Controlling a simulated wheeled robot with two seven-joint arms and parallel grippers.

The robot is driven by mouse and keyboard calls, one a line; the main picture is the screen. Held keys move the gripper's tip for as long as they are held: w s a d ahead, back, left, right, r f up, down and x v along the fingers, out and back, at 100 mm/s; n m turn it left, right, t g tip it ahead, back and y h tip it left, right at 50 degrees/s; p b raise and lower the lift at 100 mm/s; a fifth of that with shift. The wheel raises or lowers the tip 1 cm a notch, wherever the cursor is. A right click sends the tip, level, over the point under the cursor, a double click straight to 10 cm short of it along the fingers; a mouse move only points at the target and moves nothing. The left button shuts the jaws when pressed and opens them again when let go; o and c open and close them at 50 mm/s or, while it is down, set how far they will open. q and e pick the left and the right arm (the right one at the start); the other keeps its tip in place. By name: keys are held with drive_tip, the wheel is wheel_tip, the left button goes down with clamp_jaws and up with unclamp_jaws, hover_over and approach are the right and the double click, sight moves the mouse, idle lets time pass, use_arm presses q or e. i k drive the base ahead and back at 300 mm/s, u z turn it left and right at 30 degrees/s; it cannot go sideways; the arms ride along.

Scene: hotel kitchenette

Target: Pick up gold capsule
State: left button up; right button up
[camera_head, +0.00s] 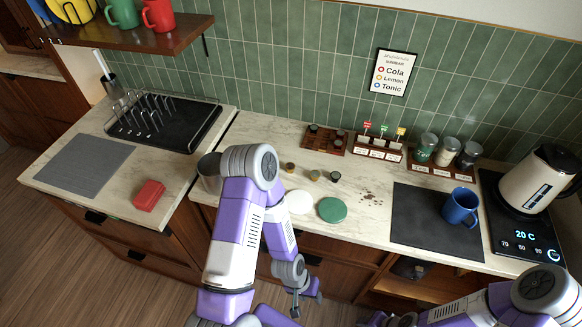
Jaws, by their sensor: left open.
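Several small capsules stand on the counter beyond my left arm. My left gripper (295,309) is open and hangs low in front of the counter's front edge, well apart from the capsules. My right arm comes in at the bottom right; dark parts at its end show at the bottom edge, and its jaws cannot be made out.
A white disc (298,202) and a green disc (332,210) lie near the front edge. A metal cup (209,172) is partly behind my left arm. A wooden capsule tray (325,139) stands behind. A blue mug (460,207) and kettle (538,182) are right.

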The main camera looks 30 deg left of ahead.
sight(290, 166)
drive_tip(key=k, duration=1.3)
drive_tip(key=u, duration=0.75)
drive_tip(key=i, duration=0.95)
drive_tip(key=u, duration=0.35)
